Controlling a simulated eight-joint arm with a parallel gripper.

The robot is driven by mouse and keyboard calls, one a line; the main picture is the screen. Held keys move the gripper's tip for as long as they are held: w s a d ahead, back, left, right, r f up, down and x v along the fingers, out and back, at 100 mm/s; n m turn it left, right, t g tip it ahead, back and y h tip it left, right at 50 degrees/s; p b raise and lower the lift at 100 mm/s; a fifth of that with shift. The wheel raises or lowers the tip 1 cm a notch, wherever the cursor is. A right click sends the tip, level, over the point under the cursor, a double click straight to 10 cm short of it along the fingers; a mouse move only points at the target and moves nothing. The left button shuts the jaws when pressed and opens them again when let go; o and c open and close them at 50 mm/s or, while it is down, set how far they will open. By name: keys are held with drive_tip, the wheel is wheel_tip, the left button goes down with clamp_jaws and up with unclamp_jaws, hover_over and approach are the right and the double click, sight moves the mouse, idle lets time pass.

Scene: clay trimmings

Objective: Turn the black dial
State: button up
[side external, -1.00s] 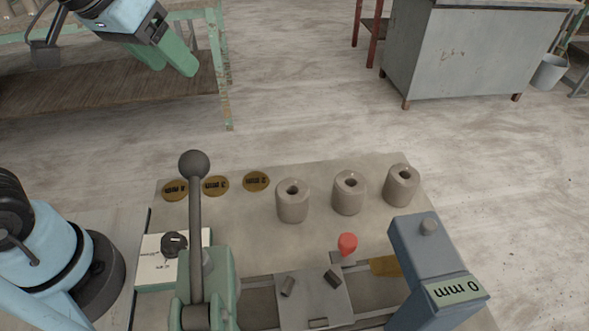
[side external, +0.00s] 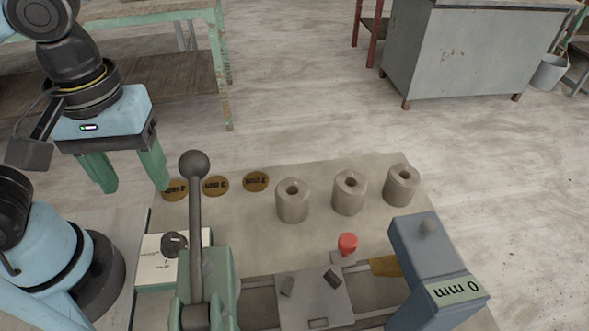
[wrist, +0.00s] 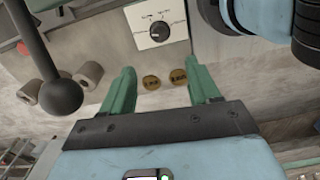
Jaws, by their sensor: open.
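The black dial (side external: 174,244) sits on a white plate (side external: 152,275) with printed marks, at the left of the board beside the green lever stand. It also shows in the wrist view, where the dial (wrist: 156,31) lies beyond my fingertips, near the top middle. My gripper (side external: 137,188) is open and empty, pointing down, above the left edge of the board and behind the dial, clear of it. In the wrist view my gripper (wrist: 162,80) shows its two green fingers spread apart with nothing between them.
A tall lever with a ball knob (side external: 194,164) stands right of the dial. Brass discs (side external: 215,186) marked in mm lie behind it. Three clay cylinders (side external: 349,193), a red button (side external: 347,243) and a grey-blue block marked 0 mm (side external: 437,270) are further right.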

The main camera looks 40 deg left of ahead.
sight(170, 240)
drive_tip(key=shift+f, duration=7.25)
drive_tip(key=c, duration=1)
drive_tip(key=shift+c, duration=0.2)
